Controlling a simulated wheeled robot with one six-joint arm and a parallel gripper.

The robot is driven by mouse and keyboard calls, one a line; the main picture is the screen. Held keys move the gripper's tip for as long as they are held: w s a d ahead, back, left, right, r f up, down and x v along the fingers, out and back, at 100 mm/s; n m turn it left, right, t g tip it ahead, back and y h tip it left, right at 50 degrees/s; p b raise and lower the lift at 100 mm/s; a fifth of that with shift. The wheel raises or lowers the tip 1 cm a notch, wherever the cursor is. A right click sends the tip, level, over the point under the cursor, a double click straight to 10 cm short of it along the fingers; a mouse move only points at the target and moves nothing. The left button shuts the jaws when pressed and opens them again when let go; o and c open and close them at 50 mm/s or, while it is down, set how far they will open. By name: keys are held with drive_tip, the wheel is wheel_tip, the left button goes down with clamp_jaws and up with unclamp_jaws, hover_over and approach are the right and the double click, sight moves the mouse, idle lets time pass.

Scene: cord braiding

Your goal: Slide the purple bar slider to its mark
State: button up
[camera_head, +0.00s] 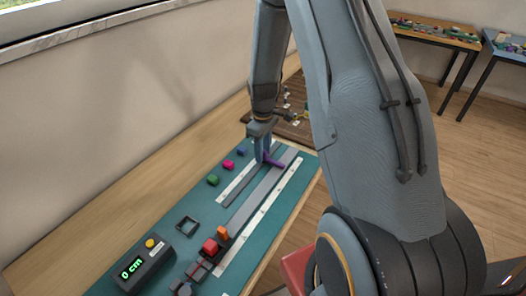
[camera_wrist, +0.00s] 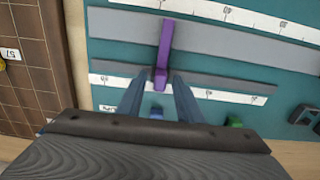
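The purple bar slider (camera_head: 275,162) lies across the grey rails at the far end of the teal board. In the wrist view the purple bar slider (camera_wrist: 165,42) runs away from me, with its near end between my fingertips. My gripper (camera_head: 262,158) points down at that end. In the wrist view my gripper (camera_wrist: 161,76) looks open, with a narrow gap on each side of the purple end. White scale strips (camera_head: 260,218) run along the rails. I cannot tell which graduation is the slider's mark.
Green (camera_head: 212,180), magenta (camera_head: 228,165) and blue (camera_head: 241,152) blocks stand left of the rails. A display box (camera_head: 143,267) reads 0 cm. A red block (camera_head: 210,246) and an orange block (camera_head: 222,233) sit at the near end. A dark square frame (camera_head: 187,225) lies nearby.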

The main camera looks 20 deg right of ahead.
drive_tip(key=shift+r+b, duration=1.15)
drive_tip(key=shift+r, duration=2.75)
drive_tip(key=shift+s+a, duration=0.1)
drive_tip(key=s+a+r+m+b, duration=0.1)
drive_tip(key=s+a+m, duration=0.1)
drive_tip(key=s, duration=0.4)
drive_tip(key=s+a+r+m+t, duration=0.1)
drive_tip(key=s+a+r+m, duration=0.1)
drive_tip(key=s+a, duration=0.2)
drive_tip(key=s+a+r+m+b, duration=0.1)
drive_tip(key=s+a+r+m, duration=0.1)
drive_tip(key=s+a, duration=0.2)
drive_tip(key=s, duration=0.3)
drive_tip(key=shift+s+r+m+b, duration=0.15)
drive_tip(key=shift+s+m+b, duration=0.15)
drive_tip(key=shift+s+m, duration=0.1)
